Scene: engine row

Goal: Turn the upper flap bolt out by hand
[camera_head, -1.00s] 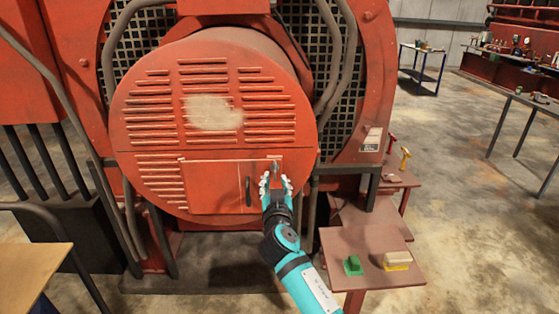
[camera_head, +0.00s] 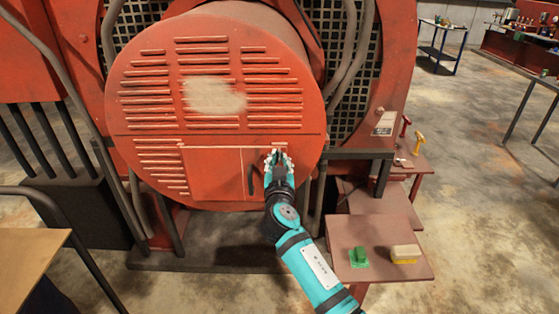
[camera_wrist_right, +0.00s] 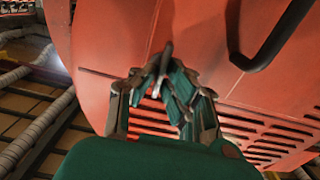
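The red flap (camera_head: 215,175) is a rectangular panel low on the round louvred cover, with a dark handle (camera_head: 250,180) near its right side. The handle shows large in the right wrist view (camera_wrist_right: 270,45). The upper flap bolt (camera_wrist_right: 166,56) is a short dark stub standing out from the red face. My right gripper (camera_head: 279,156) is at the flap's upper right corner. In the right wrist view its fingers (camera_wrist_right: 163,76) converge on the stub from both sides and appear closed on it; they partly hide it. My left gripper is out of view.
A small red side table (camera_head: 365,272) at lower right bears a green block (camera_head: 358,257) and a beige-and-yellow block (camera_head: 404,253). Pipes and a black grille surround the cover. A wooden tabletop (camera_head: 28,262) is at lower left. Open floor lies to the right.

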